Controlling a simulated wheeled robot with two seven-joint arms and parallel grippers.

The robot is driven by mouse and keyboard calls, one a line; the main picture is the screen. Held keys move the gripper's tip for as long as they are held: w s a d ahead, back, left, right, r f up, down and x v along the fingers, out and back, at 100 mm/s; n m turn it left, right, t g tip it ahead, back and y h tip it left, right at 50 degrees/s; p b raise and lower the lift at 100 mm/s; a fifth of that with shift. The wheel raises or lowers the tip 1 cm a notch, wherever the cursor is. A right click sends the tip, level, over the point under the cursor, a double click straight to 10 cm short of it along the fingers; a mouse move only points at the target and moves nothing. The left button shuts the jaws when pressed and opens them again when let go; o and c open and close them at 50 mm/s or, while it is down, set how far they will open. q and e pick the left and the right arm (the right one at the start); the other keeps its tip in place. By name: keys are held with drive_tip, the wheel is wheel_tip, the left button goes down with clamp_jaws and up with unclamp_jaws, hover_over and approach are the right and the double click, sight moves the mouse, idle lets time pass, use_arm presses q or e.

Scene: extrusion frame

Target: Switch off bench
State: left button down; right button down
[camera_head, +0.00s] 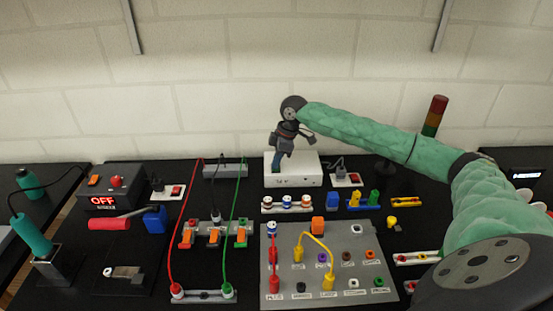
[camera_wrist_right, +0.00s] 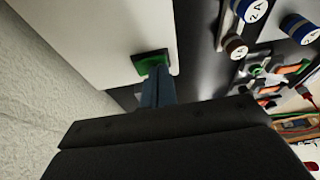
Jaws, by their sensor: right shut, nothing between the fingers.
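A white box (camera_head: 300,177) stands against the back wall, near the middle of the bench. In the right wrist view the white box (camera_wrist_right: 100,35) carries a green rocker switch (camera_wrist_right: 150,62) near its edge. My right gripper (camera_head: 278,164) points down over the left part of the box. In the right wrist view its shut, empty blue-grey fingers (camera_wrist_right: 156,82) are at the green rocker and partly cover it; I cannot tell whether they touch it. The rocker is hidden in the head view. My left gripper is not in view.
A dark unit with a red OFF display (camera_head: 103,202) stands at the left, near a red-handled tool (camera_head: 109,224). A grey panel with jacks and leads (camera_head: 325,285) lies in front. A signal tower (camera_head: 434,116) stands behind my right arm.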

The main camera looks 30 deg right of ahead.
drive_tip(key=shift+s, duration=0.1)
drive_tip(key=shift+w+d+r+p, duration=0.2)
drive_tip(key=shift+w+d+p, duration=0.05)
drive_tip(key=shift+w+p, duration=0.25)
drive_tip(key=shift+w+d+f, duration=0.1)
drive_tip(key=shift+w+d, duration=0.1)
drive_tip(key=shift+w, duration=0.05)
